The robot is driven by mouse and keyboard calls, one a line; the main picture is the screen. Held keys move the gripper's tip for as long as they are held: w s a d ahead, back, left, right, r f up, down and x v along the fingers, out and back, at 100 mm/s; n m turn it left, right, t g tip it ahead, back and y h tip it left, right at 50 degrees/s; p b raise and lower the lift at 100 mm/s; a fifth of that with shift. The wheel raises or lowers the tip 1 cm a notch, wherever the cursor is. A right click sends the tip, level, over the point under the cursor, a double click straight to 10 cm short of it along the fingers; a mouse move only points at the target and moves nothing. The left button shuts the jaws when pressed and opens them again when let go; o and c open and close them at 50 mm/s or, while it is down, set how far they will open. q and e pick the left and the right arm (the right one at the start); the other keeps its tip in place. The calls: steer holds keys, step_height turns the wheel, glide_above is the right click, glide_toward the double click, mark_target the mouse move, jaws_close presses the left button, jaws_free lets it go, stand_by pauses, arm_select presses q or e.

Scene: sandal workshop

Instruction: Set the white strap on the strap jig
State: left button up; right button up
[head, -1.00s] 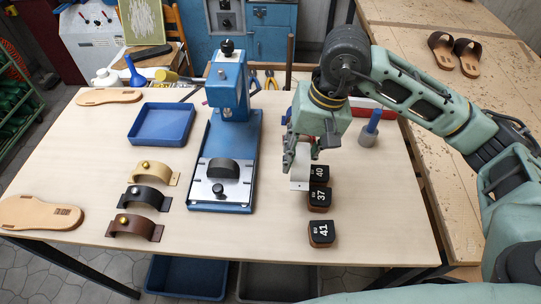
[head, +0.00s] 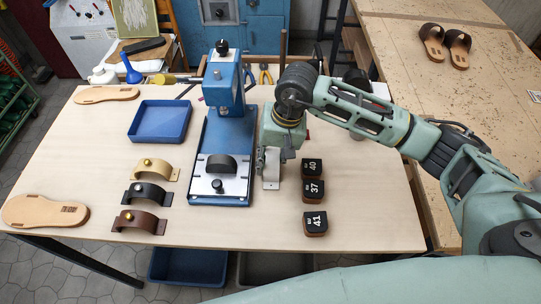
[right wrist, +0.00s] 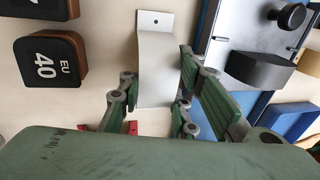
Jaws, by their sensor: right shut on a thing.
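The white strap (head: 271,180) is held in my right gripper (head: 268,160), above the table just right of the blue press. In the right wrist view the pale curved strap (right wrist: 155,60) sits between the green fingers of my right gripper (right wrist: 153,92); its flat end with a hole points up in that picture. The strap jig looks to be the metal plate (head: 207,190) with a black rounded form (head: 220,166) on the base of the blue press (head: 231,110). The form is bare and apart from the strap. My left gripper is not in view.
Size blocks marked 40 (head: 312,168), 37 (head: 314,190) and 41 (head: 315,223) stand right of the gripper. Tan (head: 158,168), black (head: 148,192) and brown (head: 140,222) straps lie left of the press. A blue tray (head: 160,121) is behind them.

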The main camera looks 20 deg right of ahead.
steer(key=shift+f, duration=0.15)
steer(key=o, duration=0.9)
